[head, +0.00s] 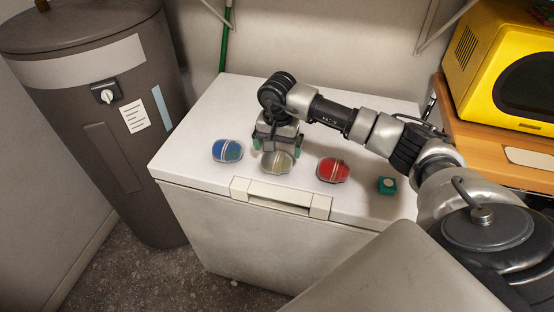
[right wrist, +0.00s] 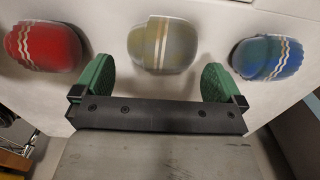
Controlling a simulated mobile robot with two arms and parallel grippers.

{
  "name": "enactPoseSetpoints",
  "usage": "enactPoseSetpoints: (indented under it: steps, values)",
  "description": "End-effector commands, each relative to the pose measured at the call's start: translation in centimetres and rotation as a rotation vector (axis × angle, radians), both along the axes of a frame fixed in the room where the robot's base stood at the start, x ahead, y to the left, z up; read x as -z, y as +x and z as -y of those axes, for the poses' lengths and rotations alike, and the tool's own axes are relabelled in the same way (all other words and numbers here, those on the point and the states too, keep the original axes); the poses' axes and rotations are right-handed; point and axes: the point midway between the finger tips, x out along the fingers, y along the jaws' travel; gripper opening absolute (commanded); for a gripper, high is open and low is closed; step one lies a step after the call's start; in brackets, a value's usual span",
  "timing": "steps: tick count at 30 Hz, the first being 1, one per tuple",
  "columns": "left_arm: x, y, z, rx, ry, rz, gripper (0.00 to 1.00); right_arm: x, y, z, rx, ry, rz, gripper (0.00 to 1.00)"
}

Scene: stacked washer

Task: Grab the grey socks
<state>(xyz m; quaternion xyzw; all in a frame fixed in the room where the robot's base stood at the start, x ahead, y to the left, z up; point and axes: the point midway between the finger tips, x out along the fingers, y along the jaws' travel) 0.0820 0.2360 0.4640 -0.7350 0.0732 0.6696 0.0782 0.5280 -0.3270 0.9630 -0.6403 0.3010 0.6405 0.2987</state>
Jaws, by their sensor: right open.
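The grey socks (head: 278,163), a rolled bundle with pale stripes, lie on the white chest lid between the blue socks and the red socks. My right gripper (head: 277,146) is just behind and above them in the head view, pointing down. In the right wrist view the grey socks (right wrist: 162,44) lie just beyond the gap between the two open green fingers (right wrist: 157,72), roughly centred on it. The fingers do not appear to touch them. My left gripper is not in view.
The blue socks (head: 228,151) lie left and the red socks (head: 333,170) right of the grey ones. A dark cylindrical tank (head: 130,190) stands left; a yellow microwave (head: 490,50) stands right.

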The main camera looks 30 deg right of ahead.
Motion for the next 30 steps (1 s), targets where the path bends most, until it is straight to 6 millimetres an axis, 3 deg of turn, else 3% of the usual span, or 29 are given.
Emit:
enactPoseSetpoints:
  steps: [5, 13, 21, 22, 28, 30]
  values:
    - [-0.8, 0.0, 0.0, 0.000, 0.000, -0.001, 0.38, 1.3, 0.0, -0.2, -0.001, 0.002, -0.003, 1.00]
    - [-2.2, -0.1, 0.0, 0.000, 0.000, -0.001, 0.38, 5.1, 0.0, -0.3, 0.001, 0.004, -0.001, 1.00]
    - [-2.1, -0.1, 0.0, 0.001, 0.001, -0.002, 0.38, 5.7, 0.1, -0.2, 0.000, 0.003, 0.002, 1.00]
    - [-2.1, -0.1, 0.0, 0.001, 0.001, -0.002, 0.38, 5.7, 0.1, -0.2, 0.000, 0.003, 0.002, 0.98]
    - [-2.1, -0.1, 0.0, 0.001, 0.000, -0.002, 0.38, 5.6, 0.1, -0.2, 0.000, 0.003, 0.002, 0.68]
    - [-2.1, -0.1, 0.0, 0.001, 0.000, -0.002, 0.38, 5.6, 0.1, -0.2, 0.000, 0.003, 0.002, 0.67]
